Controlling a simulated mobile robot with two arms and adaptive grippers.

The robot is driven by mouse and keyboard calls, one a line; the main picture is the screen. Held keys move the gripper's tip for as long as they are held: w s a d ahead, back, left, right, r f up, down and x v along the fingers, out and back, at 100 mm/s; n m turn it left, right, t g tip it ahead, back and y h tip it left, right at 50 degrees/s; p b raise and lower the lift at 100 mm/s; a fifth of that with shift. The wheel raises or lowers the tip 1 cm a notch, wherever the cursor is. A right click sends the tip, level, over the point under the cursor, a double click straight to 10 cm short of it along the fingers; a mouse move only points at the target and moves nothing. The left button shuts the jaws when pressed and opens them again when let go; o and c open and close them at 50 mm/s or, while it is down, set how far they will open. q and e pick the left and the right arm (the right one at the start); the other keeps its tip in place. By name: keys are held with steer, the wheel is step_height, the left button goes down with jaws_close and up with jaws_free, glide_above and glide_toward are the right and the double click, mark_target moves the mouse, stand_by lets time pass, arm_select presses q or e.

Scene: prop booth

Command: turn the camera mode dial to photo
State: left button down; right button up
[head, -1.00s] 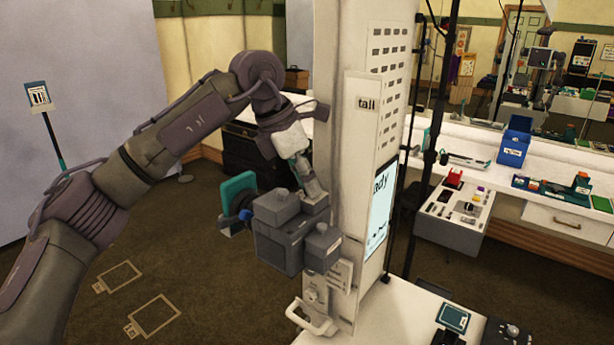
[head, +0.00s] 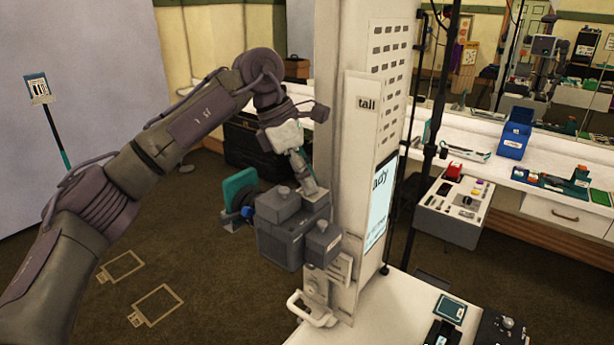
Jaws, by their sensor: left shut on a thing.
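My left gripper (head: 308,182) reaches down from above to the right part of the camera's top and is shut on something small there. That spot is where a dial would sit; the fingers hide it, so I cannot read its setting. A block-like raised part (head: 281,203) stands on the camera top to the left of the fingers. My right gripper is out of view.
The white column (head: 345,45) and its "tall" panel (head: 366,103) stand close to the right of my gripper. A white handle (head: 312,312) juts out below the camera. A white table (head: 390,310) lies at lower right. Floor to the left is open, with taped outlines.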

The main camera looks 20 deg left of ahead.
arm_select(q)
steer(key=c, duration=1)
jaws_free()
steer(key=shift+d, duration=0.1)
steer(key=shift+o, duration=0.2)
steer(key=v, duration=1.2)
steer(key=shift+f, duration=0.1)
